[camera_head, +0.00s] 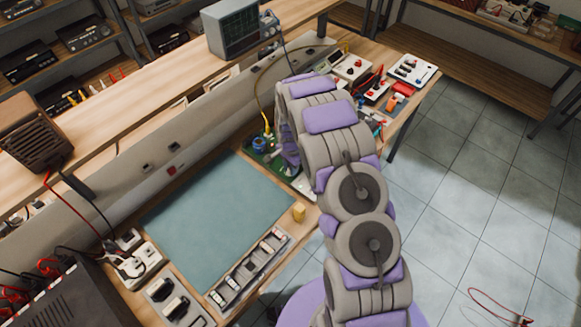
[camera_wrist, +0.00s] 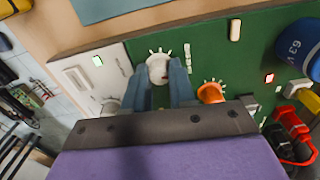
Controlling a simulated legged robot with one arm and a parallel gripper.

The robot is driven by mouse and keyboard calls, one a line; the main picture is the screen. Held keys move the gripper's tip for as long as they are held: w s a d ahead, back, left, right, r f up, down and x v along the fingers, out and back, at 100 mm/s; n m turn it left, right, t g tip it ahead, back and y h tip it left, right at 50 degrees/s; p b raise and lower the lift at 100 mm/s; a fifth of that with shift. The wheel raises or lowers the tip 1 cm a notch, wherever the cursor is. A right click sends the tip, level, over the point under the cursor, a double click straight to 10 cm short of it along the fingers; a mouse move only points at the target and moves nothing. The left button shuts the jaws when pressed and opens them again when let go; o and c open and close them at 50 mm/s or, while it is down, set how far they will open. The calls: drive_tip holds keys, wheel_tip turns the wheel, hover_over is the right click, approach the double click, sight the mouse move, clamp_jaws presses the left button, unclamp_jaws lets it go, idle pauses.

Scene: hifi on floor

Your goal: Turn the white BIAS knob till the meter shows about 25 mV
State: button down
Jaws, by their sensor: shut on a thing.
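The white BIAS knob (camera_wrist: 158,68) shows in the wrist view at the upper middle, with tick marks around it on a green circuit board (camera_wrist: 218,52). My gripper (camera_wrist: 160,80) has its two blue-grey fingers on either side of the knob and is shut on it. An orange knob (camera_wrist: 210,93) sits to the right of the fingers. In the head view my arm covers most of the green board (camera_head: 258,150), and the knob and fingertips are hidden there. No meter reading can be made out in either view.
A blue cylindrical part (camera_wrist: 302,50) and red connectors (camera_wrist: 292,128) stand right of the fingers. A white panel (camera_wrist: 95,75) lies left. In the head view, a teal mat (camera_head: 220,215) is clear; an oscilloscope (camera_head: 238,28) stands on the shelf.

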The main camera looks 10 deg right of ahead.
drive_tip(key=shift+w+r+m, duration=0.15)
drive_tip(key=shift+m, duration=0.55)
drive_tip(key=c, duration=0.9)
unclamp_jaws()
drive_tip(key=shift+a+r+p, duration=0.1)
drive_tip(key=shift+r+p, duration=0.3)
drive_tip(key=shift+r, duration=8.15)
